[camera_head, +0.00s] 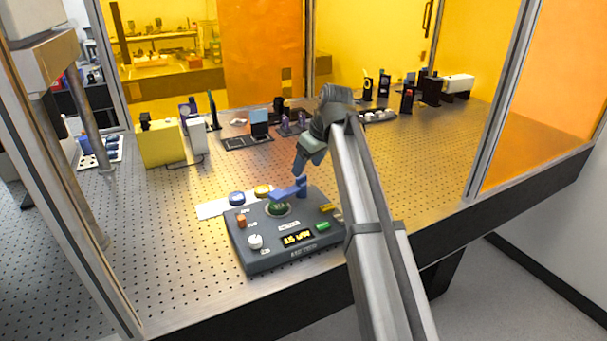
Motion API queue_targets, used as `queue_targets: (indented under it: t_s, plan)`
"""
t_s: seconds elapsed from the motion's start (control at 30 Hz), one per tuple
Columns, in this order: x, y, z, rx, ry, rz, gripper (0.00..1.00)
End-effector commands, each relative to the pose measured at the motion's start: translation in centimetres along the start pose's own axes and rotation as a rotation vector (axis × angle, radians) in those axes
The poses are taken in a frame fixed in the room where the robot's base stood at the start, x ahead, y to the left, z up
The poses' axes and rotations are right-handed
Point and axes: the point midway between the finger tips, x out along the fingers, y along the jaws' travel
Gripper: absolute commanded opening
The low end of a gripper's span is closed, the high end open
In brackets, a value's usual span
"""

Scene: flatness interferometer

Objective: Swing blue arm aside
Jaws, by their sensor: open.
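The blue arm (285,194) is a short bar on top of a dark grey instrument box (240,255). It reaches left from a blue upright post (302,186) over a round green disc (278,209) and partly covers it. My gripper (298,173) points down just above the post end of the blue arm. Its jaws are open, with nothing seen between them. It is small here, and I cannot tell whether a fingertip touches the blue arm.
The box carries a white knob (256,241), an orange switch (241,220) and a lit yellow display (298,238). A yellow block (160,143) stands further left.

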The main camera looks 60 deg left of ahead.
Motion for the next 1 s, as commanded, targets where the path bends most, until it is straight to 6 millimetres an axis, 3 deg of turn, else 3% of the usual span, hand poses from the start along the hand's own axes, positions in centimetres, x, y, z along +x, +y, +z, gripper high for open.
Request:
queue_targets:
  t_s: [0.1,0.3,0.77,1.0]
  plan:
    - [1.9,0.0,0.0,0.000,-0.001,-0.001,0.68]
    - [4.0,0.0,0.0,0.000,0.000,0.000,0.68]
    - [4.8,0.0,0.0,0.000,0.000,0.000,0.68]
    - [4.8,0.0,0.0,0.000,0.000,0.000,0.45]
